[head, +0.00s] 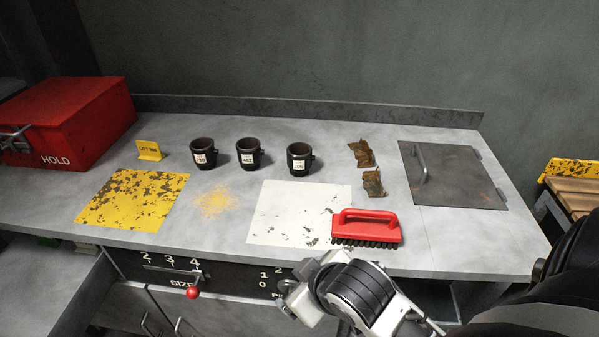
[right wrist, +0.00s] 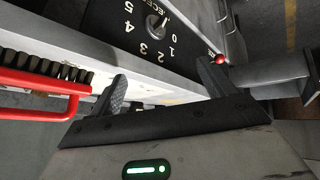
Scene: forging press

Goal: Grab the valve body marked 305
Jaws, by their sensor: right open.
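Three dark, cup-shaped valve bodies stand upright in a row on the grey bench in the head view: a left one (head: 204,153), a middle one (head: 249,153) and a right one (head: 299,159). Each has a small white tag on its front. The tag numbers are too small to read surely, so I cannot tell which is 305. My right gripper (head: 303,287) is at the front edge of the bench, well short of the valve bodies. In the right wrist view its two fingers (right wrist: 163,88) are apart with nothing between them. My left gripper is not in view.
A red brush (head: 367,226) lies near the front edge beside a white sheet (head: 290,212). A yellow worn plate (head: 133,200), yellow lot sign (head: 149,151) and red HOLD box (head: 68,120) are left. Brown scraps (head: 361,153) and a handled hatch (head: 452,173) are right.

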